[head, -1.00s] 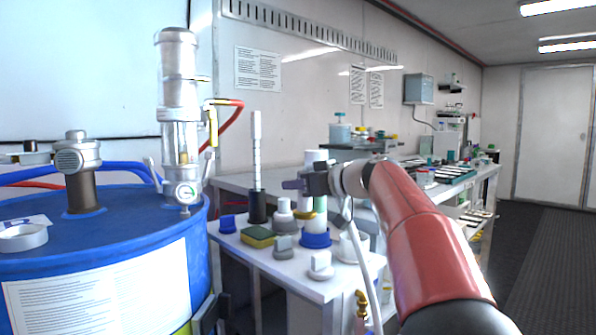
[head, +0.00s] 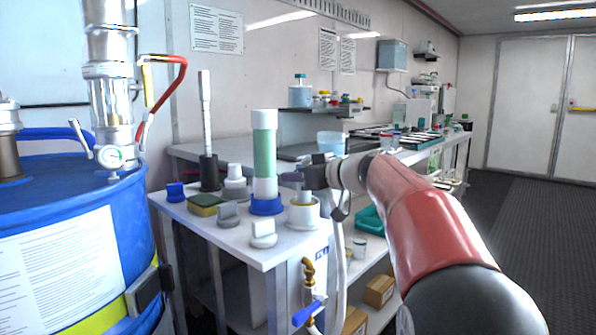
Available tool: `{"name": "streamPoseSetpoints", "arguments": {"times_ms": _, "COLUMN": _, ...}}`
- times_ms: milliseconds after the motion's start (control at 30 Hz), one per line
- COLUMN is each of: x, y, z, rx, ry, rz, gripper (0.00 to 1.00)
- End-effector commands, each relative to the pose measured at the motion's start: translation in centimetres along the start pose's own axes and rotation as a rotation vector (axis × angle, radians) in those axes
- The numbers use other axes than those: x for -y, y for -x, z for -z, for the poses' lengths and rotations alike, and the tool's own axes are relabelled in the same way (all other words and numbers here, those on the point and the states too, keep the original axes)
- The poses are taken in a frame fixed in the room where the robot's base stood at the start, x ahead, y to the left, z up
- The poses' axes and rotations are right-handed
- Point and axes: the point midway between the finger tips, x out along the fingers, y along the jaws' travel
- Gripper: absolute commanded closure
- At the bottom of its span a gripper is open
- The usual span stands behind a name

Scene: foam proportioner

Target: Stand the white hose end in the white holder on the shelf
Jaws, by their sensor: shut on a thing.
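My gripper (head: 300,178) reaches in from the right and is shut on the white hose end, which is mostly hidden by the jaws. A short pale piece (head: 303,195) shows right below the jaws, over the mouth of the white holder. The white holder (head: 303,215) is a round cup at the right front of the white shelf (head: 214,230). I cannot tell whether the hose end is inside it or only above it. The white hose (head: 341,250) hangs down right of the holder, past the shelf's edge.
A tall green-and-white cylinder in a blue base (head: 264,165) stands close left of my gripper. Grey and white knobs (head: 263,234), a sponge (head: 204,204) and a black holder with a white rod (head: 208,172) share the shelf. A blue drum (head: 135,225) stands at left.

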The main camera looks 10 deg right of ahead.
Motion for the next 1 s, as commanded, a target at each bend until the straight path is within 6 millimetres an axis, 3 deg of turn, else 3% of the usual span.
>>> {"name": "streamPoseSetpoints", "arguments": {"times_ms": 233, "x": 0.0, "y": -0.4, "z": -1.9, "rx": -0.002, "ry": 0.000, "rz": 0.000, "gripper": 1.00}}
{"name": "streamPoseSetpoints", "arguments": {"times_ms": 1000, "x": 0.0, "y": -0.4, "z": -2.1, "rx": -0.002, "ry": 0.001, "rz": 0.000, "gripper": 1.00}}
